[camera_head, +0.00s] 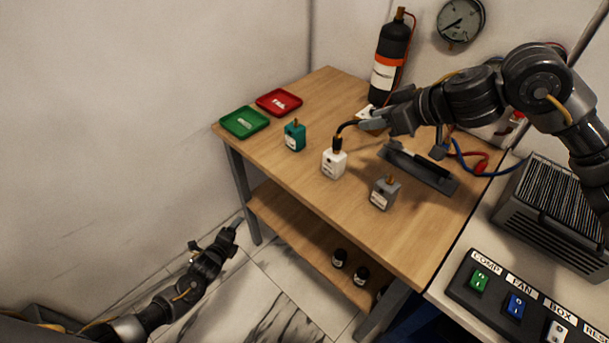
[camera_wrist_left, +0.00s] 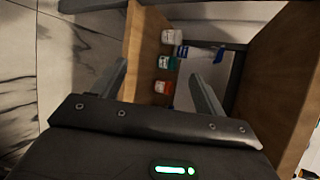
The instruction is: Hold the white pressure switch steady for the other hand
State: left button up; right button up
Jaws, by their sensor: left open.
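The white pressure switch (camera_head: 333,165) stands upright on the wooden table, between a teal switch (camera_head: 294,137) and a grey switch (camera_head: 383,194). A black hose (camera_head: 347,127) curves down to a dark fitting at the top of the white switch. My right gripper (camera_head: 369,122) is at the upper end of this hose and appears shut on it, above and right of the switch. My left gripper (camera_head: 235,225) is low, off the table's left side, well away from the switch. It is open and empty in the left wrist view (camera_wrist_left: 157,72).
A green tray (camera_head: 244,123) and a red tray (camera_head: 279,102) lie at the table's back left. A dark cylinder (camera_head: 391,60) stands at the back. A dark metal holder (camera_head: 420,168) lies right of the switches. Small bottles (camera_wrist_left: 167,62) stand on the lower shelf (camera_head: 290,235).

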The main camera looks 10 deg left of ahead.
aim_at(329, 159)
pick_arm(q)
jog(key=w+d+r+m+t+h, duration=0.3)
jog(key=r+m, duration=0.4)
jog(key=r, duration=0.6)
jog(key=w+d+r+m+t+h, duration=0.2)
jog(key=w+d+r+m, duration=0.2)
jog(key=r+m, duration=0.55)
jog(key=s+d+r+m+g+h, duration=0.1)
jog(key=d+r, duration=0.1)
jog(key=d, duration=0.3)
jog(key=s+d+r+m+g+h, duration=0.1)
jog(key=s+d+r+m+h, duration=0.1)
jog(key=d, duration=0.4)
jog(key=s+d+r+m+g+h, duration=0.1)
jog(key=s+d+r, duration=0.1)
jog(key=d, duration=0.4)
jog(key=shift+s+d+r+m+g+h, duration=0.15)
jog(key=shift+r+m+g+h, duration=0.2)
jog(key=shift+r, duration=0.55)
jog(key=x, duration=1.1)
jog(key=shift+r, duration=0.1)
jog(key=c, duration=1.2)
jog(key=shift+c, duration=0.2)
